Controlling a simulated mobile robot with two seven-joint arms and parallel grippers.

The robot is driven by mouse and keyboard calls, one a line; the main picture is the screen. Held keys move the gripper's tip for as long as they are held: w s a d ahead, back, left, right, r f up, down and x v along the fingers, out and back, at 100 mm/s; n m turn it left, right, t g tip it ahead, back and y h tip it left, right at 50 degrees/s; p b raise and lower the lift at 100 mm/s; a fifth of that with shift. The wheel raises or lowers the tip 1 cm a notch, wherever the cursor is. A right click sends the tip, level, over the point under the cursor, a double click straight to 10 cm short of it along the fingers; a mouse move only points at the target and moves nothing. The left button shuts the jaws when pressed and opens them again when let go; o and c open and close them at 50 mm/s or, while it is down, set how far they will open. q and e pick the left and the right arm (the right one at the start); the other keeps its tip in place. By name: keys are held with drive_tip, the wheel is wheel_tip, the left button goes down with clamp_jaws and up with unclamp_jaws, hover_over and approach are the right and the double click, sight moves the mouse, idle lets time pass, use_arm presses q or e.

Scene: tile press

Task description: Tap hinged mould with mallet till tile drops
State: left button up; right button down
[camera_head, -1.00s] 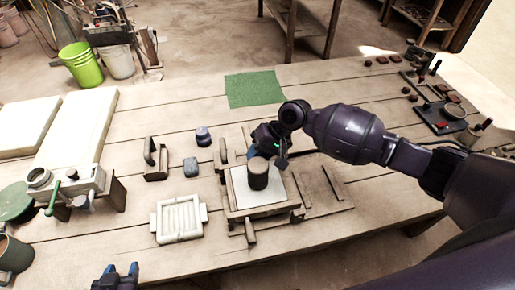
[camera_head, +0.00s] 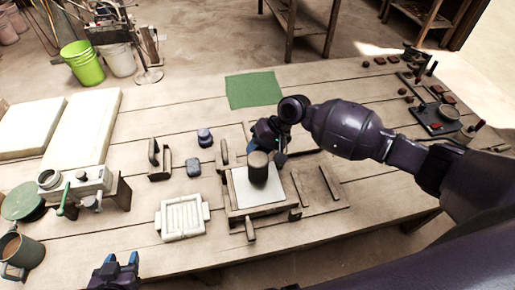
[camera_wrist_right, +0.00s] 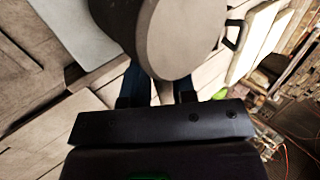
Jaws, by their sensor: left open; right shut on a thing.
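The mould (camera_head: 240,211) is a wooden frame around a pale flat panel, lying on the bench with a short handle at its front. My right gripper (camera_head: 268,146) is shut on the mallet (camera_head: 258,168), whose thick cylindrical head shows over the panel. I cannot tell from this angle whether the head touches it. In the right wrist view the mallet's round head (camera_wrist_right: 180,38) fills the top middle, with its handle between the fingers. My left gripper (camera_head: 121,260) is open and empty at the bottom left, apart from the mould. I cannot make out a tile in the mould.
A pale ribbed tray (camera_head: 182,220) lies left of the mould. A green mat (camera_head: 253,90) lies behind it. Small blocks and a wooden-handled tool (camera_head: 158,160) stand at the left. Pale slabs (camera_head: 80,135) and a clamp-like device (camera_head: 75,183) are further left.

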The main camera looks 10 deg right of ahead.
idle(0.4)
wheel_tip(320, 180, down, 5)
drive_tip(key=shift+b, duration=1.25)
drive_tip(key=shift+s+r, duration=0.1)
drive_tip(key=shift+r, duration=0.05)
drive_tip(key=shift+r+p, duration=0.45)
drive_tip(key=shift+p, duration=0.25)
wheel_tip(320, 180, up, 4)
drive_tip(key=p, duration=0.3)
drive_tip(key=shift+f+p, duration=0.25)
drive_tip(key=shift+p, duration=0.1)
drive_tip(key=shift+f, duration=0.1)
